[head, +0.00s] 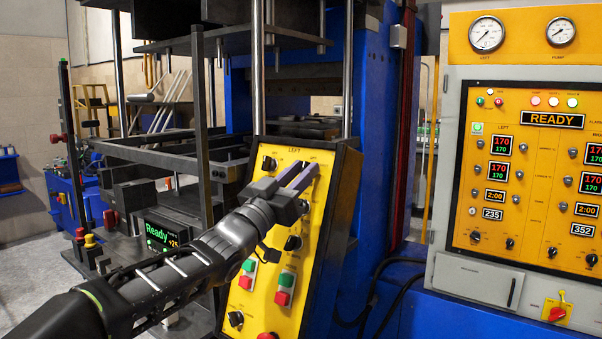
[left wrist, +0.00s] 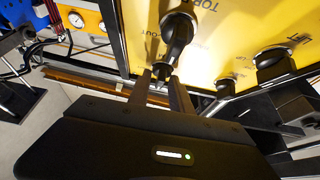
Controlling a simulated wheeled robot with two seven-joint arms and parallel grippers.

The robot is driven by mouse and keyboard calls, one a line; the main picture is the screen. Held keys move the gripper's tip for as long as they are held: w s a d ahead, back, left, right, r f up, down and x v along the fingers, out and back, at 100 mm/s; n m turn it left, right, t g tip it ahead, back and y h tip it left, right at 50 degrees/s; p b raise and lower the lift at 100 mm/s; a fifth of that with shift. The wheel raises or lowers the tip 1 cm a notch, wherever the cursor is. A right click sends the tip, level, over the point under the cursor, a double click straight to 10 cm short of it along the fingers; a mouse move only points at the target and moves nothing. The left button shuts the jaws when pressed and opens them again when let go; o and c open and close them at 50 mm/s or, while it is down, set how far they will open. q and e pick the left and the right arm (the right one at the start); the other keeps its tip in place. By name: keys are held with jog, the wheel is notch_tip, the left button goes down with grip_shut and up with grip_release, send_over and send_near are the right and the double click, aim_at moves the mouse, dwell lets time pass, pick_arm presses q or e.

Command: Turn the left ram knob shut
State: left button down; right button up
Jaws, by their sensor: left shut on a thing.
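The yellow control panel (head: 262,214), labelled LEFT, stands tilted in the middle of the head view and carries several black knobs. My left gripper (head: 304,176) reaches its upper right part, with its fingers at a black knob there, mostly hidden by them. In the left wrist view this black knob (left wrist: 178,36) stands out from the yellow plate, and the fingertips of my left gripper (left wrist: 164,78) are shut on its end. My right gripper is in neither view.
Another black knob (head: 269,163) sits left of the gripper, and one (head: 293,243) sits below it. Green and red buttons (head: 284,289) are lower on the panel. A grey cabinet with a yellow READY panel (head: 475,140) stands at right. The press's steel posts (head: 258,60) rise behind.

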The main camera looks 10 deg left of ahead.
pick_arm(q)
jog(key=m+h+p, duration=0.1)
jog(key=m+g+h+p, duration=0.1)
jog(key=m, duration=0.1)
jog(key=shift+a+r, duration=0.1)
jog(key=shift+r, duration=0.1)
jog(key=m+g+h+p, duration=0.1)
jog(key=m+p, duration=0.1)
jog(key=m, duration=0.1)
jog(key=m+g+h+p, duration=0.2)
jog(key=p, duration=0.1)
jog(key=m+g+h+p, duration=0.1)
jog(key=m+g+p, duration=0.1)
jog(key=m, duration=0.1)
jog(key=shift+w+a+r+m+h, duration=0.1)
jog(key=shift+w+m+h, duration=0.05)
jog(key=shift+m+h, duration=0.2)
jog(key=shift+f+m+g+h+p, duration=0.2)
jog(key=shift+m+g+h+p, duration=0.05)
jog(key=shift+m+g+p, duration=1)
jog(key=c, duration=1.5)
grip_release()
